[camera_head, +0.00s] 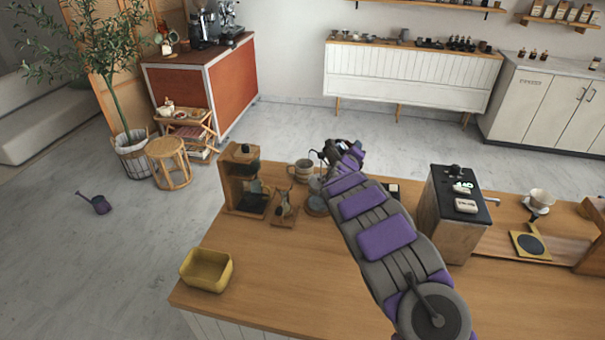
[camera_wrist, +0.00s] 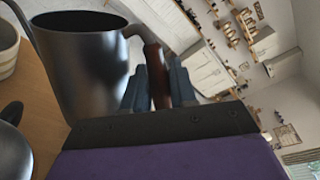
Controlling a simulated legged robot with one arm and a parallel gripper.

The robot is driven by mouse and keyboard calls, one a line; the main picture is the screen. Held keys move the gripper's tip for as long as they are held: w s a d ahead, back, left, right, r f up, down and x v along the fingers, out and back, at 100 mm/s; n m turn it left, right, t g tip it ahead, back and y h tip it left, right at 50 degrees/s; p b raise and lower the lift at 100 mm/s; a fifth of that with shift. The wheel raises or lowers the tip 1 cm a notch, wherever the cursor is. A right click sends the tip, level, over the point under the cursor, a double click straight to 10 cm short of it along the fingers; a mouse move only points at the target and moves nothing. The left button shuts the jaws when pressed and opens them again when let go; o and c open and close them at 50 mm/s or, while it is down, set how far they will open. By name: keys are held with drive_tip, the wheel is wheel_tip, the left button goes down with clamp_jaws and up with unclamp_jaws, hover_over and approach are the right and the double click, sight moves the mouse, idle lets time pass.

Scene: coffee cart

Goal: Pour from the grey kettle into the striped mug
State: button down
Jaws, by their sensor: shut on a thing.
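The grey kettle (camera_wrist: 85,70) fills the left of the wrist view, with an open dark top and a brown handle (camera_wrist: 154,72). My gripper (camera_wrist: 158,88) is shut on this handle, one finger on each side. In the head view my gripper (camera_head: 347,152) is at the far edge of the wooden counter, and the kettle is mostly hidden; a thin dark spout shows left of it.
A grey item (camera_head: 316,185) stands close in front of the mug, partly behind my arm. A wooden stand (camera_head: 238,180) with tools is left of the mug. A yellow bin (camera_head: 206,270) sits front left; a grinder-like box (camera_head: 450,215) is right. The front counter is clear.

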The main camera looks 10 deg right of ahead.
drive_tip(key=shift+s+d+f+m+b, duration=0.15)
drive_tip(key=shift+f+b, duration=0.15)
drive_tip(key=shift+b, duration=0.4)
drive_tip(key=shift+d+f+m+b, duration=0.1)
drive_tip(key=shift+f+m+b, duration=0.2)
drive_tip(key=shift+b, duration=0.45)
drive_tip(key=shift+s+d+f+m+b, duration=0.1)
drive_tip(key=shift+f+b, duration=0.25)
drive_tip(key=shift+b, duration=0.35)
drive_tip(key=shift+a+r+p, duration=0.1)
drive_tip(key=shift+r+p, duration=0.1)
drive_tip(key=shift+p, duration=0.15)
drive_tip(key=shift+w+a+r+n+p, duration=0.1)
drive_tip(key=shift+r+n+p, duration=0.15)
drive_tip(key=shift+p, duration=0.2)
drive_tip(key=shift+r+p, duration=0.15)
drive_tip(key=shift+p, duration=0.15)
drive_tip(key=shift+w+a+r+p, duration=0.1)
drive_tip(key=shift+r+p, duration=0.15)
drive_tip(key=shift+p, duration=0.15)
drive_tip(key=shift+w+r+n+p, duration=0.1)
drive_tip(key=shift+r+n+p, duration=0.2)
drive_tip(key=shift+n+p, duration=0.15)
drive_tip(key=shift+s+d+f+m+b, duration=0.15)
drive_tip(key=shift+f+m+b, duration=0.3)
drive_tip(key=shift+b, duration=0.65)
drive_tip(key=shift+s+d+f+m+b, duration=0.1)
drive_tip(key=shift+f+b, duration=0.5)
drive_tip(key=shift+b, duration=0.5)
